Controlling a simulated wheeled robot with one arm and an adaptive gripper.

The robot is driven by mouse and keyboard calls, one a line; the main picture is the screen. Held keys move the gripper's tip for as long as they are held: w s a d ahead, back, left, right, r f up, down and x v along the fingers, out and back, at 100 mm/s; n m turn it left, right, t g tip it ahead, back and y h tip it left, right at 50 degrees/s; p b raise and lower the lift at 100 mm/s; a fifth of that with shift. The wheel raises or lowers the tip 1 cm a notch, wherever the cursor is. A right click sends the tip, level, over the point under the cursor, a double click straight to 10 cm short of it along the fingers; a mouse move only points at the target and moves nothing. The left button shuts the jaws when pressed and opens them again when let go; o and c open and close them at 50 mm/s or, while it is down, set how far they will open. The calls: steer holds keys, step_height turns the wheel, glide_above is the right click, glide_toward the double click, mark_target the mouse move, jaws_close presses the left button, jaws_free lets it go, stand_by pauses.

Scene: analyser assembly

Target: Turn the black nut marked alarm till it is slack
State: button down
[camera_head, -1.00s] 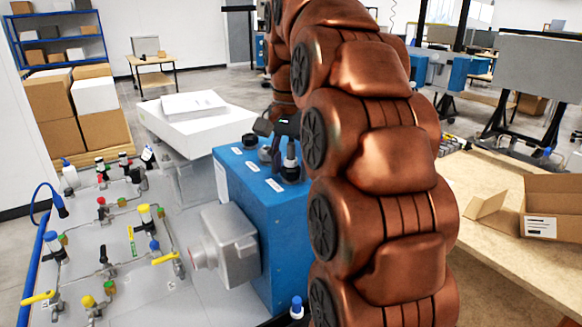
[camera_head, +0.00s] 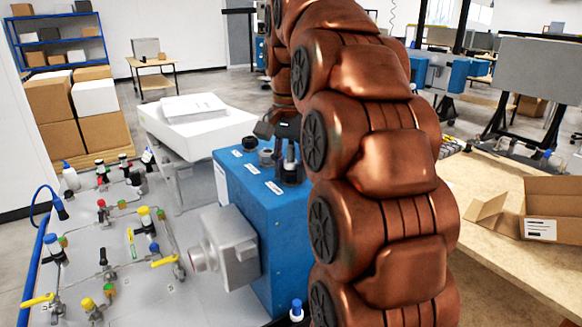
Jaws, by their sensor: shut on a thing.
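The blue analyser box (camera_head: 255,220) stands at the middle, with a row of dark fittings and small white labels on its top. The label print is too small to read, so I cannot tell which one says alarm. My gripper (camera_head: 287,160) points down over the nearest fitting in the row, its fingers shut around the black nut (camera_head: 291,174) there. The fingers and my arm partly hide this nut. Two other fittings, a black one (camera_head: 249,142) and a greyer one (camera_head: 266,157), stand free behind it.
A grey housing (camera_head: 230,247) juts from the box's left side. A panel of valves and tubing (camera_head: 130,275) fills the lower left. A white case (camera_head: 200,130) stands behind. My arm hides the box's right side; a wooden table (camera_head: 500,210) with an open carton (camera_head: 550,207) is at right.

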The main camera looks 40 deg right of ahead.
mark_target(291, 146)
steer(key=n+p, duration=0.1)
steer(key=n, duration=0.3)
steer(key=shift+a, duration=0.1)
steer(key=n+p, duration=0.2)
steer(key=n, duration=0.2)
steer(key=shift+r, duration=0.15)
steer(key=c, duration=0.9)
jaws_free()
steer(key=shift+f+n, duration=0.2)
steer(key=shift+n, duration=0.1)
steer(key=shift+r, duration=0.1)
steer(key=shift+r+p, duration=1.65)
steer(key=shift+r, duration=1.2)
step_height(291, 146, up, 4)
steer(key=p, duration=0.3)
steer(key=shift+r+p, duration=0.15)
steer(key=shift+p, duration=0.25)
